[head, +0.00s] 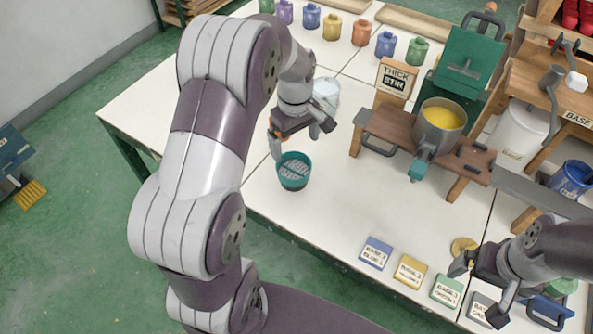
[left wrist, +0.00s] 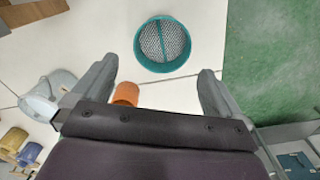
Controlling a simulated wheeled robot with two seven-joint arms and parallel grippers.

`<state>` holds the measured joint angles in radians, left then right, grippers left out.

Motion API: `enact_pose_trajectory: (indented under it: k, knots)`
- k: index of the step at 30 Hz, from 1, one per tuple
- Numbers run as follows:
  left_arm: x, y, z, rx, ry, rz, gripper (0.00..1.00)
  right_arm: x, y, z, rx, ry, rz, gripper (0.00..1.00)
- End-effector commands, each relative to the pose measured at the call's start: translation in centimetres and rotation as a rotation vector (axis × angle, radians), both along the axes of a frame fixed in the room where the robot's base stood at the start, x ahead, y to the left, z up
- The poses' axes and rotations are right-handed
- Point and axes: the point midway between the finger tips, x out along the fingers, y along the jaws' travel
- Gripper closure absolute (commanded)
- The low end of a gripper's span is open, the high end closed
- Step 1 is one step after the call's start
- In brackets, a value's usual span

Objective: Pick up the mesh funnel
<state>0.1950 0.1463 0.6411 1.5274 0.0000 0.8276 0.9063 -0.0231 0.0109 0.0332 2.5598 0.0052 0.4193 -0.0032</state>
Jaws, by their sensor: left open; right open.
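The mesh funnel (head: 293,171) is a teal round cup with a grey mesh inside. It stands on the white table near its front left edge. In the left wrist view the funnel (left wrist: 162,44) lies beyond the fingertips, roughly centred between them. My left gripper (head: 298,147) is open and empty, just above and behind the funnel in the head view, apart from it. My left fingers also show in the left wrist view (left wrist: 155,78). My right gripper (head: 479,290) is open at the lower right, far from the funnel, near the labelled cards.
An orange object (left wrist: 126,94) sits close to my left fingers. A wooden stand holds a pot of yellow paint (head: 441,117). Coloured jars (head: 332,27) line the back. Labelled cards (head: 410,270) lie along the front edge. The table between funnel and stand is clear.

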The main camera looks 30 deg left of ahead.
Motion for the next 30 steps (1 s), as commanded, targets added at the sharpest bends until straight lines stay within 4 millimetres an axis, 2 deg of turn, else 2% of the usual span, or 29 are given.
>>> enact_pose_trajectory:
  k: [3,6,11,18,26,27,30]
  knots:
    - [-0.1,0.0,-2.9,-0.001,0.005,0.002,0.0,0.0,0.0,-0.2,0.0,0.0,0.0,0.0]
    - [-0.1,0.0,-5.0,-0.001,0.003,0.001,0.0,0.0,0.0,-0.2,0.0,0.0,0.0,0.0]
    - [-0.1,0.0,-6.8,0.0,0.001,0.0,0.0,0.0,0.0,-0.2,0.0,0.0,0.0,0.0]
    - [-0.4,0.1,-11.1,0.0,0.001,-0.001,0.0,0.0,0.0,-0.2,0.0,0.0,0.0,0.0]
    - [-0.3,0.1,-11.7,0.0,-0.001,-0.001,0.0,0.0,0.0,-0.2,0.0,0.0,0.0,0.0]
    - [-0.3,0.1,-11.7,0.0,-0.001,-0.001,0.06,0.0,0.0,-0.2,0.0,0.0,0.0,0.0]
    - [-0.3,0.1,-11.7,0.0,-0.001,-0.001,0.35,0.0,0.0,-0.2,0.0,0.0,0.0,0.0]
